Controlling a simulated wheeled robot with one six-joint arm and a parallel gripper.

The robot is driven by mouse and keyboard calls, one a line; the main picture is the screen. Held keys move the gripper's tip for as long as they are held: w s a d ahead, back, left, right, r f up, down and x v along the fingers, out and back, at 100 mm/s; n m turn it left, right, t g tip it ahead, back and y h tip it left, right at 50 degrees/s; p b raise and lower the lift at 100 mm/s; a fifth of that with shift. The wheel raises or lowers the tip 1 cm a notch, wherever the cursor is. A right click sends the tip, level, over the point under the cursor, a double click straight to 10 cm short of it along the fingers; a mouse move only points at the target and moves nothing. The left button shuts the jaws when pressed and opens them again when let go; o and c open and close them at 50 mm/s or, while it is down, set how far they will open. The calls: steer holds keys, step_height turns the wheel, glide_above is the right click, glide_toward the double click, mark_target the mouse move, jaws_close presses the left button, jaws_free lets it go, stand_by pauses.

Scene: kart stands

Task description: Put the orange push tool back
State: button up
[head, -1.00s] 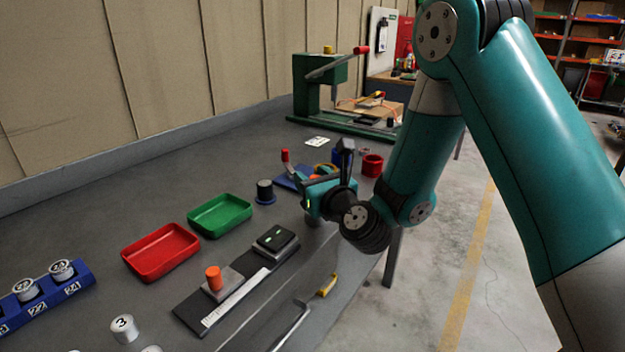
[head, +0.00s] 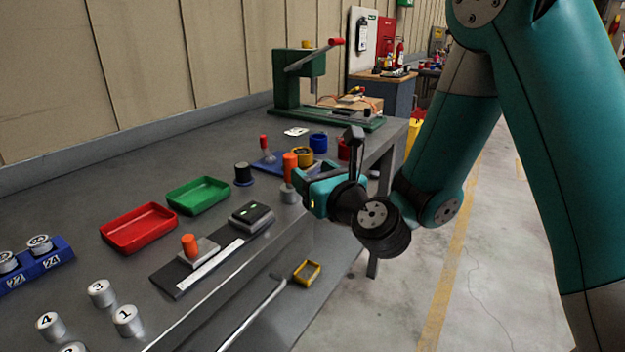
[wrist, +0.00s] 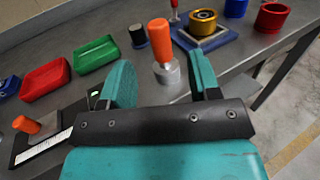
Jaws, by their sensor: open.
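The orange push tool (head: 290,163), an orange handle above a grey metal cylinder (head: 289,196), stands upright near the bench's front edge. In the wrist view its orange handle (wrist: 160,40) shows between the finger tips. My gripper (head: 298,181) is open beside it, its fingers pointing toward it; I cannot tell whether they touch it. In the wrist view nothing is clamped in my gripper (wrist: 159,70). A second, shorter orange knob (head: 189,244) stands on a grey block on the dark fixture plate (head: 168,283).
A green tray (head: 198,196) and a red tray (head: 139,228) lie left of the tool. Behind it are a black spool (head: 243,173) and a blue plate (head: 268,167) with a red-topped pin. A green press (head: 300,80) stands farther back. Free floor (head: 400,300) is at right.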

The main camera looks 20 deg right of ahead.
steer(key=s+a+r+n+g+y, duration=0.2)
steer(key=s+a+n+g+y, duration=0.65)
steer(key=n, duration=1.25)
steer(key=s+d+f+n+g+h, duration=0.1)
steer(key=s+n+g+h, duration=0.3)
steer(key=s+n, duration=0.5)
steer(key=s+d+n+g+h, duration=0.4)
steer(key=s+n+g, duration=0.1)
steer(key=s+n, duration=0.5)
steer(key=shift+s+d+f+n, duration=0.25)
steer(key=shift+d+f+n, duration=0.05)
steer(key=shift+f, duration=0.05)
steer(key=shift+r, duration=0.1)
step_height(320, 180, up, 11)
steer(key=p, duration=1.1)
